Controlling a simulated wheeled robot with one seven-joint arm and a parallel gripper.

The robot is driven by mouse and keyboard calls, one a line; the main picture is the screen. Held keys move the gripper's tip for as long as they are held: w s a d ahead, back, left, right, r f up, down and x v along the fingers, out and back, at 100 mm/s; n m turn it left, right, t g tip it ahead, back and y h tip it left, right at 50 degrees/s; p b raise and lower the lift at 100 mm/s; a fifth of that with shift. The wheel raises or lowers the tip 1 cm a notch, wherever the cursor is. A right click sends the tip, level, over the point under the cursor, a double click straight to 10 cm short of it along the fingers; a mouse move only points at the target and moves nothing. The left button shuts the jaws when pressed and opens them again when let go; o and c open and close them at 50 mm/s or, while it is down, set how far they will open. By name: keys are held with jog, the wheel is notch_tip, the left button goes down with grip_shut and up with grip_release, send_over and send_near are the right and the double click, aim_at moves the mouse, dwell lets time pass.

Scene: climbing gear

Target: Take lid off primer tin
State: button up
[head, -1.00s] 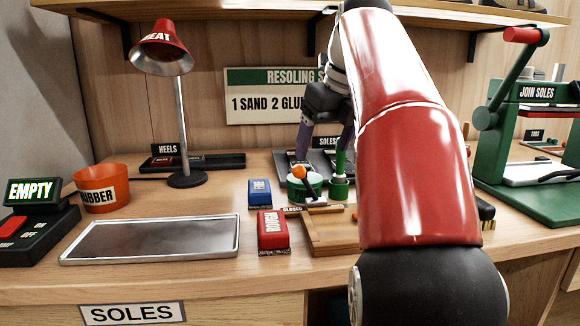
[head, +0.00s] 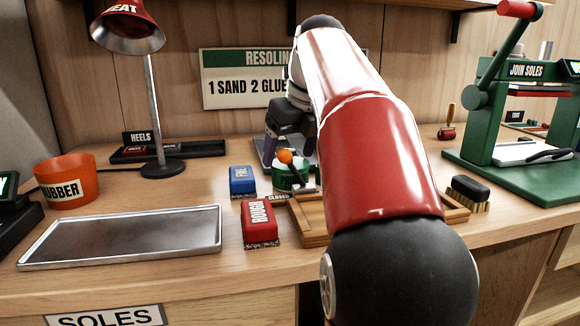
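A green tin (head: 291,176) stands on the bench beyond a small wooden frame. I take it as the primer tin, but its label is not readable. An orange ball (head: 285,156) on a dark stick shows in front of its top and partly hides the lid. My gripper (head: 288,154) points down over the tin from behind. My red arm hides what is to the right of the tin.
A blue block (head: 242,181) and a red "ROUGH" block (head: 260,222) lie left of the wooden frame (head: 313,236). A metal tray (head: 125,236) and an orange rubber bucket (head: 66,181) are further left. A brush (head: 469,190) and a green press (head: 487,97) stand right.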

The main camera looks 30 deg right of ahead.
aim_at(291, 150)
jog(key=shift+w+f, duration=0.1)
jog(key=shift+f, duration=0.15)
jog(key=c, duration=0.6)
jog(key=shift+r, duration=0.1)
notch_tip(291, 150, up, 8)
jog(key=shift+d+r+p, duration=0.1)
jog(key=shift+r+p, duration=0.15)
jog(key=shift+p, duration=0.6)
jog(key=shift+r, duration=0.65)
